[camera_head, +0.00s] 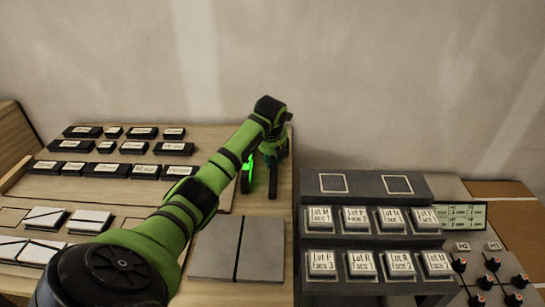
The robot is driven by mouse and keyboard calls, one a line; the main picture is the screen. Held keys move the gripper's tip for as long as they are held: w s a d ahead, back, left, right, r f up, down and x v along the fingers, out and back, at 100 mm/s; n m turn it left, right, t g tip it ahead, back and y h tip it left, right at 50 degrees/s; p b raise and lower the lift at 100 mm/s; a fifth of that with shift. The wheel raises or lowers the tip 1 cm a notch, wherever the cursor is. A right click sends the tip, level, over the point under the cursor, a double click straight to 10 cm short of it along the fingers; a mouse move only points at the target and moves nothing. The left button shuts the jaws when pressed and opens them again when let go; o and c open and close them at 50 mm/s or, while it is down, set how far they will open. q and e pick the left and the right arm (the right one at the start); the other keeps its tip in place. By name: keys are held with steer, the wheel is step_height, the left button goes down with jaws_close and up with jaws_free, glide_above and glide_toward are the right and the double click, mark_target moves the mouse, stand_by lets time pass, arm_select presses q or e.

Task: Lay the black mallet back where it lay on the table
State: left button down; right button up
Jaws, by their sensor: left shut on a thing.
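My left arm reaches in from the lower left across the table. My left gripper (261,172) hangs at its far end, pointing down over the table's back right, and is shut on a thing. A dark upright piece shows at the gripper. I take it to be part of the black mallet, but I cannot tell it clearly from the dark fingers. The rest of the mallet is hidden or too small to make out. I cannot tell whether it touches the wooden table (221,201). My right gripper is not in view.
Rows of black labelled blocks (88,132) stand at the back left. White tiles (90,221) lie at the front left. A grey split slab (265,250) lies in front of the gripper. A dark stepped rack (318,220) with labelled tiles stands close on the right. A control panel (478,259) is beyond it.

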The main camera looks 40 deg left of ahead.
arm_select(q)
steer(key=shift+f, duration=0.2)
stand_by(0.5)
steer(key=c, duration=0.8)
jaws_free()
steer(key=shift+s+f, duration=0.1)
steer(key=v, duration=1.2)
